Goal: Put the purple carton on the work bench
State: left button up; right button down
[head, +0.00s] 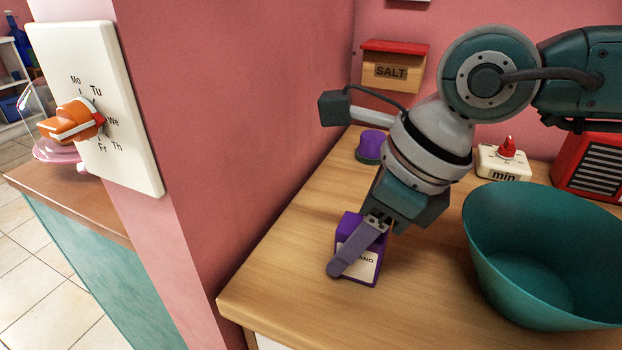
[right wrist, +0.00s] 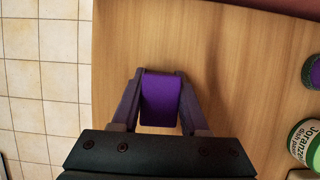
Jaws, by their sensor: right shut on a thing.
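The purple carton (head: 350,228) with a white label stands on the wooden work bench (head: 290,285), near its left front part, or just above it; I cannot tell if its base touches. My right gripper (head: 345,262) is shut on the carton, with one finger across its labelled face. In the right wrist view the carton (right wrist: 160,98) sits between the two fingers of my right gripper (right wrist: 158,85), over the wooden top (right wrist: 235,60). Part of the label is hidden by the finger. My left gripper is not in view.
A teal bowl (head: 540,250) stands right of the carton. Behind are a purple-lidded jar (head: 371,146), a timer (head: 503,160), a red vented box (head: 598,165) and a wall-hung salt box (head: 393,68). A pink wall (head: 250,110) with a dial panel (head: 95,105) borders the left. A green-white container (right wrist: 308,143) is at right.

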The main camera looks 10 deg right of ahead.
jog(key=shift+f, duration=0.2)
jog(key=shift+c, duration=2.1)
grip_release()
jog(key=shift+r, duration=0.1)
jog(key=shift+r, duration=0.3)
jog(key=p+v, duration=0.1)
jog(key=v, duration=1)
jog(key=shift+d+r, duration=0.15)
jog(key=shift+r, duration=0.2)
jog(key=shift+s, duration=0.1)
